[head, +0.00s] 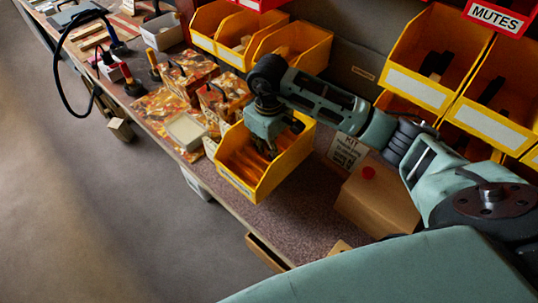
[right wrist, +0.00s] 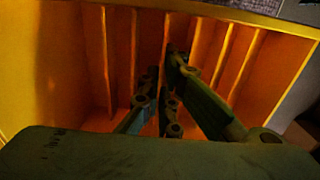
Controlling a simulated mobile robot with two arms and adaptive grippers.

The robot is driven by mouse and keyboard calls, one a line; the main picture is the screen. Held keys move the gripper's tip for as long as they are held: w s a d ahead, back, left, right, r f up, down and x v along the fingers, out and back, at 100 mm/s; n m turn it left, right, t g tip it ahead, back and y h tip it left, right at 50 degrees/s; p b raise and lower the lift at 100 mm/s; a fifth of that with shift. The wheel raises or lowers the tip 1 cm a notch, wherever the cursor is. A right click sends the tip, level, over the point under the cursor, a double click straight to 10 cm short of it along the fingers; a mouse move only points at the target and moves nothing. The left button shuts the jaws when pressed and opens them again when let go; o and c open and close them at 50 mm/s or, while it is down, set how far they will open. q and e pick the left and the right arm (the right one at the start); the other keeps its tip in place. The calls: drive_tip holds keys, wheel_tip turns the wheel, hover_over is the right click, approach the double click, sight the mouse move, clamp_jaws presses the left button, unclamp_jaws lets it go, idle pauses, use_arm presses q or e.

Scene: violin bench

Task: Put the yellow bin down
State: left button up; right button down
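The yellow bin (head: 285,182) is at the front part of the bench, tilted in the picture, with thin upright dividers inside. My right gripper (head: 272,150) reaches down into it from above. In the right wrist view the bin's orange-lit inside (right wrist: 85,65) fills the picture. There the two fingers of my right gripper (right wrist: 164,75) come close together on a thin divider of the bin. Whether the bin's underside touches the bench top cannot be made out. My left gripper is not in view.
The speckled bench top (head: 300,218) is bare in front of the bin. A brown box (head: 375,200) with a red knob stands to the right, by a KIT card (head: 347,150). Patterned blocks (head: 187,72) stand left. More yellow bins (head: 303,42) line the back.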

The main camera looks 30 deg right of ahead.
drive_tip(key=shift+w+f, duration=0.1)
drive_tip(key=shift+f, duration=0.15)
wheel_tip(320, 180, down, 2)
drive_tip(key=shift+f+p, duration=0.25)
drive_tip(key=shift+p, duration=0.25)
drive_tip(key=shift+f, duration=0.7)
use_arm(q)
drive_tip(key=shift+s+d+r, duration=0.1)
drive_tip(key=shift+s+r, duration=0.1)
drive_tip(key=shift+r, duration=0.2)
use_arm(e)
drive_tip(key=c, duration=2)
unclamp_jaws()
